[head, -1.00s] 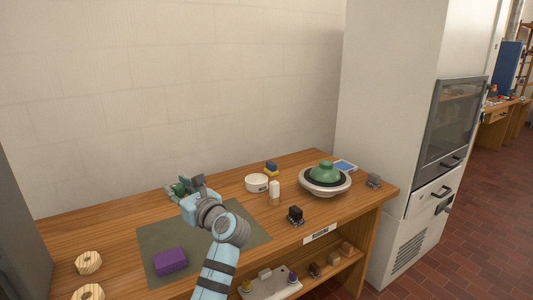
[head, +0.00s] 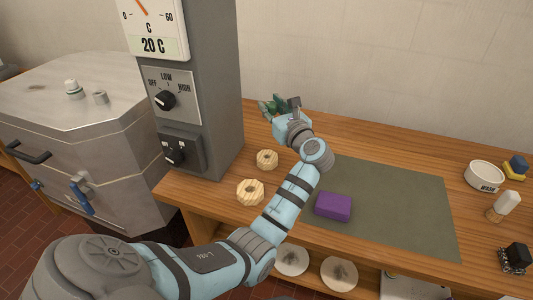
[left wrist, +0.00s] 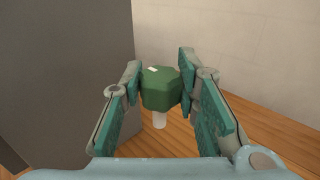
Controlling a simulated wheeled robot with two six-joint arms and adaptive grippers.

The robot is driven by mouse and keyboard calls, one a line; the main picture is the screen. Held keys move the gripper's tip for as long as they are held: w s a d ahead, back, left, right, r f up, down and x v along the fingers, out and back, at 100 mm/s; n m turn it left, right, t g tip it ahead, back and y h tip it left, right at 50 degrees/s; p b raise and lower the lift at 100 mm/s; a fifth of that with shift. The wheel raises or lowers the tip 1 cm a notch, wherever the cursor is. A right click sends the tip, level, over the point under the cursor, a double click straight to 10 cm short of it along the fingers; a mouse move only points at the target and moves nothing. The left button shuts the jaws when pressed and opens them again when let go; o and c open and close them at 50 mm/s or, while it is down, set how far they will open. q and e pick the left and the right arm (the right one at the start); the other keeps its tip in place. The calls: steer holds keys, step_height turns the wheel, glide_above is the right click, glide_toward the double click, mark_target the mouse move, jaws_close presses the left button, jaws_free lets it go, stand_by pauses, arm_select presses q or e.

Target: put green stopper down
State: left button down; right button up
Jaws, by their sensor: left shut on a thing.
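The green stopper (left wrist: 161,88) has a faceted green head and a short pale stem pointing down. In the left wrist view it sits between the two teal fingers of my left gripper (left wrist: 160,90), which is shut on it. The stem is over the wooden bench top (left wrist: 180,140); I cannot tell whether it touches. In the head view my left gripper (head: 272,106) is at the back left of the bench, beside the grey control column. The stopper is hard to tell from the fingers there. My right gripper is not in view.
The grey column (head: 212,90) stands close left of the gripper. Two pale wooden rings (head: 250,192) lie in front. A white bowl (head: 484,175) is far right. Bare wood shows behind the mat.

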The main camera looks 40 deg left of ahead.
arm_select(q)
steer(key=f+b, duration=0.1)
steer(key=f, duration=0.4)
steer(key=f+b, duration=0.2)
steer(key=f, duration=0.3)
steer(key=a+f+b, duration=0.1)
steer(key=f+b, duration=0.1)
steer(key=f, duration=0.2)
steer(key=shift+s+f, duration=0.4)
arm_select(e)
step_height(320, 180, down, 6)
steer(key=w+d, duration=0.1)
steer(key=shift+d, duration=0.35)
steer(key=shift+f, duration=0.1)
arm_select(q)
steer(key=c, duration=1.2)
jaws_free()
steer(key=shift+f, duration=0.1)
steer(key=shift+c, duration=0.2)
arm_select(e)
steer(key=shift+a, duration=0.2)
